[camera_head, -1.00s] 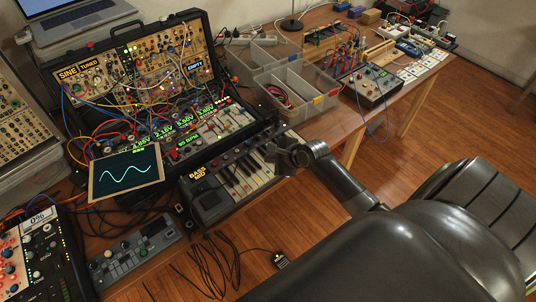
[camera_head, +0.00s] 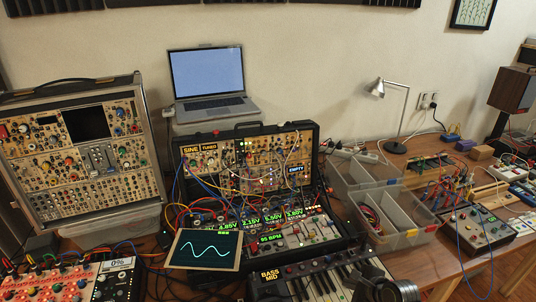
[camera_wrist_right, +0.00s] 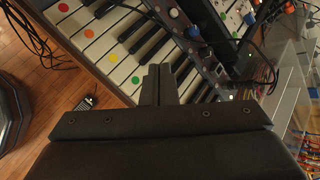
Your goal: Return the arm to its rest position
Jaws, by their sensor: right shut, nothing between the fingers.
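My right arm shows only as a dark piece at the bottom edge of the head view, with the right gripper (camera_head: 385,288) in front of the keyboard's right end. In the right wrist view the right gripper (camera_wrist_right: 159,72) is shut, its two dark fingers together with nothing between them. The fingertips show against the black and white keys of the keyboard (camera_wrist_right: 112,47). I cannot tell the exact gap to the keys. My left gripper is in neither view.
The keyboard (camera_head: 330,290) stands at the table's front. Behind it are a cabled synth case (camera_head: 262,128), a tablet (camera_head: 203,250) with a sine wave and a laptop (camera_head: 207,75). Clear bins (camera_head: 405,240) stand to the right. Wooden floor (camera_wrist_right: 40,85) shows beside the keyboard.

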